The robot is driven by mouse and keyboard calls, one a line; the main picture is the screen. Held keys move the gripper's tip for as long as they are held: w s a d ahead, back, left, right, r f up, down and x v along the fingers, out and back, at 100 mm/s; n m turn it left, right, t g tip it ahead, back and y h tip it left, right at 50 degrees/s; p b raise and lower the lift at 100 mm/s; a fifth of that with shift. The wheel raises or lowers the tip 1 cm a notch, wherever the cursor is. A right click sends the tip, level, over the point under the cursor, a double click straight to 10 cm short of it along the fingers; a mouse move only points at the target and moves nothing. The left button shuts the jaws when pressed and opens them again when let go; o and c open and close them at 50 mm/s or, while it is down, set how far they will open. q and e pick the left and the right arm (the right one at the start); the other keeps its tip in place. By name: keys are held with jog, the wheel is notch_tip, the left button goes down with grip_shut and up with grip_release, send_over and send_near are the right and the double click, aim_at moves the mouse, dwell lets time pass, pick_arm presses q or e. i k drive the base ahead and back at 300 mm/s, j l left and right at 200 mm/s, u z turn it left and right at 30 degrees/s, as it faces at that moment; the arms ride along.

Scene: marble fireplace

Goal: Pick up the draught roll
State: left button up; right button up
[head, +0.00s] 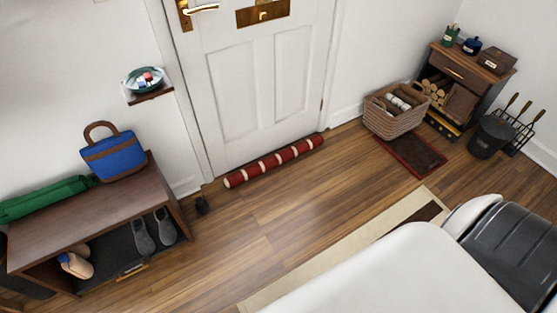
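The draught roll (275,162) is a long red tube with pale bands. It lies on the wooden floor along the foot of the white panelled door (258,85), slanting up to the right. Nothing covers it and nothing holds it. Neither of my grippers shows in the head view. A white and dark grey part of my own body fills the lower right.
A wooden bench (85,222) with shoes below and a blue bag (113,155) on top stands left. Floor before the roll is clear.

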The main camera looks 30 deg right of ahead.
aim_at(238, 178)
jog(key=i+l+z, duration=0.1)
jog(key=i+l, duration=0.25)
jog(key=l, duration=0.15)
jog(key=i+l+z, duration=0.1)
jog(key=i+l, duration=0.25)
jog(key=l, duration=0.1)
